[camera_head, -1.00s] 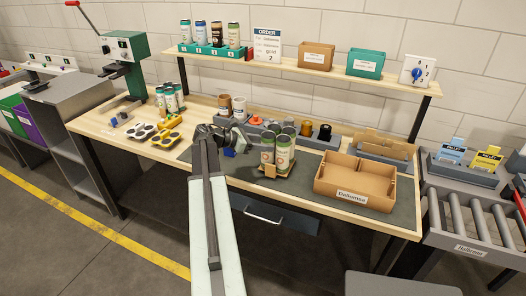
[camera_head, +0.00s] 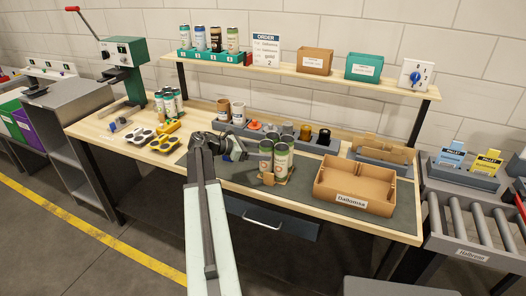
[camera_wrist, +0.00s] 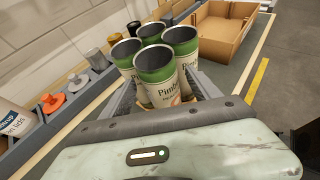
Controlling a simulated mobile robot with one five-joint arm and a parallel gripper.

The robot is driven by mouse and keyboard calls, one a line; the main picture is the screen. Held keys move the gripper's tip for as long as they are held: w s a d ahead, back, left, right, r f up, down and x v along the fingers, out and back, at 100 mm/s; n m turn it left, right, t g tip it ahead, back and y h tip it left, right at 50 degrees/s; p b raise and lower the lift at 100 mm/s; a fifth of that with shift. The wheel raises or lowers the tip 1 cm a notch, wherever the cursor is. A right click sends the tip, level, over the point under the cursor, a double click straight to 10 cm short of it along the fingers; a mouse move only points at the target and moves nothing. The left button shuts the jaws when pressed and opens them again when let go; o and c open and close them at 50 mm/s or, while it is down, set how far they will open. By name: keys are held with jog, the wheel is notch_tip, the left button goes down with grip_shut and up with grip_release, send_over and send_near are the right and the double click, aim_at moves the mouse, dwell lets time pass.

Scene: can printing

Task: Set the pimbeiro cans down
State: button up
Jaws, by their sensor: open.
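A tight group of several green pimbeiro cans (camera_head: 282,160) with cream labels stands upright on the dark mat, right of my gripper (camera_head: 232,148). A small tan piece lies at their base. In the wrist view the cans (camera_wrist: 155,63) show dark, open tops and stand close together, with grey finger parts of my gripper to their left and right. My gripper is open. The lower parts of the cans are hidden by my wrist in that view, so I cannot tell whether the fingers touch them.
An open cardboard box (camera_head: 350,198) labelled Dalionsa stands right of the cans. Grey holders with spools and an orange knob (camera_head: 254,124) line the back. Other cans (camera_head: 168,102) and can-end trays (camera_head: 165,144) are at the left. Bare mat lies between the cans and the front edge.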

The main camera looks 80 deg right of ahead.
jog(key=p+v, duration=0.3)
jog(key=v, duration=0.7)
jog(key=shift+w+a, duration=0.25)
jog(key=shift+w, duration=0.05)
jog(key=shift+r, duration=0.1)
